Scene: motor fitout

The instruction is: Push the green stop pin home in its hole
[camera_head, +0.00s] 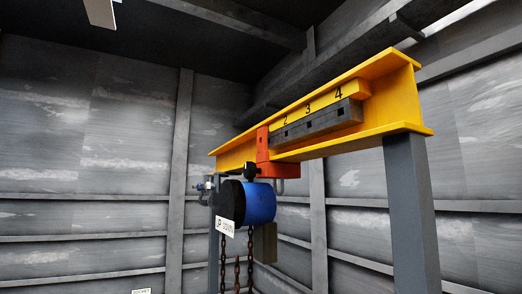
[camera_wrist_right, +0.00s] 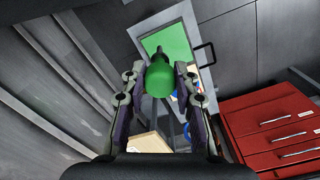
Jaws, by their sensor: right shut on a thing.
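The green stop pin (camera_wrist_right: 160,75) is a rounded green body with a narrower dark green tip pointing up the picture in the right wrist view. My right gripper (camera_wrist_right: 160,82) is shut on it, with a finger on each side. No hole shows near the pin in that view. In the head view a yellow beam (camera_head: 402,98) runs across, with the numbers 2, 3 and 4 above a dark grey bar (camera_head: 325,122) that has small dark square openings. Whether the pin's hole is among them I cannot tell. Neither gripper shows in the head view.
A red trolley (camera_head: 263,153) sits on the beam, with a blue and black hoist (camera_head: 259,202) and chains (camera_head: 237,270) below. A grey post (camera_head: 409,200) holds up the beam's right end. The wrist view shows a red drawer cabinet (camera_wrist_right: 262,118) and a green panel (camera_wrist_right: 180,38) beyond the pin.

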